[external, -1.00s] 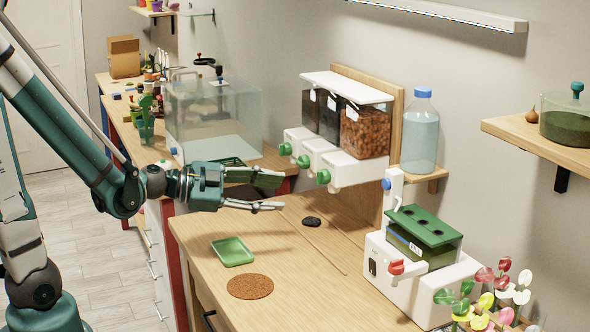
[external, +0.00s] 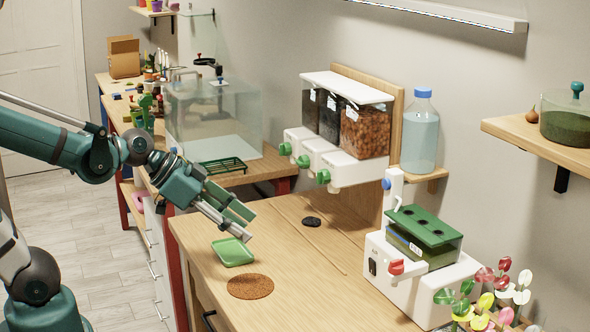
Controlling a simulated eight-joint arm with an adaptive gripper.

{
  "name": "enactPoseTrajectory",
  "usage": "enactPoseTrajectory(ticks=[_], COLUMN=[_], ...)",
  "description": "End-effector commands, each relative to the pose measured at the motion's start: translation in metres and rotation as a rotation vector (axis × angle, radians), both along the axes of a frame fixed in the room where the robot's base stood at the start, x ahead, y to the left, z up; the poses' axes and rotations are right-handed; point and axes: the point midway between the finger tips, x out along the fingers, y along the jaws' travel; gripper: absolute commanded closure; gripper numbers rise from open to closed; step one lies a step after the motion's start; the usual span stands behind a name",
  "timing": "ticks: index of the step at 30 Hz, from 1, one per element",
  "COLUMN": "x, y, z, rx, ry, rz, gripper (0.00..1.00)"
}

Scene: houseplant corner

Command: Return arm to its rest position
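My gripper (external: 250,226) is in the external view, above the wooden bench and tilted down to the right. Its two fingers are spread apart with nothing visible between them. It hangs over the area just above a green tray (external: 233,252) that lies on the bench. Whether a fingertip touches the tray cannot be told from this angle. My arm reaches in from the left edge of the picture.
A round brown mat (external: 250,287) lies in front of the tray. A thin stick (external: 318,247) and a dark stone (external: 311,222) lie to the right. A wall dispenser (external: 335,160), a white machine (external: 415,275) and a glass tank (external: 213,115) stand around the bench. The floor at left is clear.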

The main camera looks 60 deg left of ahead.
Motion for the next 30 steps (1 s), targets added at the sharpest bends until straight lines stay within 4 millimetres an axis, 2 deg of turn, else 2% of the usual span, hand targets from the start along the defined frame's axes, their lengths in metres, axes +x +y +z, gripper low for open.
enactPoseTrajectory(ticks=[9, 15, 21, 30], x=[-0.054, -0.079, -0.091, -0.092], y=[0.011, 0.024, 0.031, 0.032], z=[0.004, 0.01, 0.013, 0.013], rx=[-0.011, -0.011, -0.009, -0.01], ry=[0.154, 0.205, 0.223, 0.224], rz=[0.186, 0.303, 0.362, 0.37], gripper=[0.62, 0.62, 0.62, 0.62])
